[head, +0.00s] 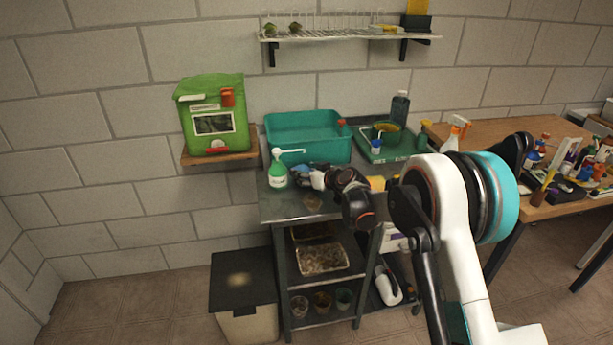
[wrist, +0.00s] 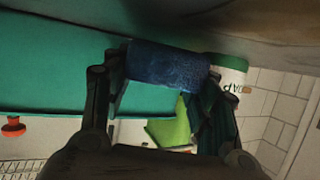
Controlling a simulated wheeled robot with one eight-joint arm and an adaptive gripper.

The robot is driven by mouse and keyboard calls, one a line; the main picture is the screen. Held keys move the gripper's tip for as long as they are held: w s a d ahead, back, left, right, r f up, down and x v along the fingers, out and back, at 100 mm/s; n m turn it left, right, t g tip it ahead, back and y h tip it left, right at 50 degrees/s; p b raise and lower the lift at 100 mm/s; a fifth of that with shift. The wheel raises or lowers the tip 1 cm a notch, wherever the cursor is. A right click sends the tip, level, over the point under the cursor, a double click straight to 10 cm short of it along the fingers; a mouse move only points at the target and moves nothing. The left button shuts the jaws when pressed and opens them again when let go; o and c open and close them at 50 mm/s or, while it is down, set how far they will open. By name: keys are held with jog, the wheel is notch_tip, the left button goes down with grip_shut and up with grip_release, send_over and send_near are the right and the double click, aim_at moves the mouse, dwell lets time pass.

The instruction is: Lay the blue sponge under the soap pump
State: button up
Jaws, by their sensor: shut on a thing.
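The blue sponge (wrist: 165,64) is between the fingertips of my gripper (wrist: 163,82), which is shut on it in the wrist view. In the head view my gripper (head: 312,178) is low over the metal bench top, and a bit of blue sponge (head: 300,170) shows at its tip. The soap pump (head: 277,170), a green and white bottle with a white spout, stands upright at the bench's left end, just left of my gripper. It also shows in the wrist view (wrist: 229,78), upside down and partly behind my gripper's finger.
A teal basin (head: 307,150) stands behind the sponge. A green tray (head: 390,148) with a pot and a dark bottle (head: 400,108) stand further right. A green bag (head: 213,115) sits on a wall shelf at left. Clear bench top (head: 285,207) lies in front of the pump.

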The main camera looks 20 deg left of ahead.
jog(key=shift+f+b, duration=0.3)
jog(key=shift+f, duration=0.05)
jog(key=shift+f, duration=0.15)
jog(key=o, duration=0.7)
jog(key=shift+s+d, duration=0.1)
jog(key=shift+f, duration=0.1)
jog(key=shift+r, duration=0.3)
jog(key=p+v, duration=0.2)
jog(key=v, duration=0.4)
jog(key=p+v, duration=0.1)
jog(key=v, duration=0.5)
jog(key=shift+r+p, duration=0.25)
jog(key=shift+p, duration=0.15)
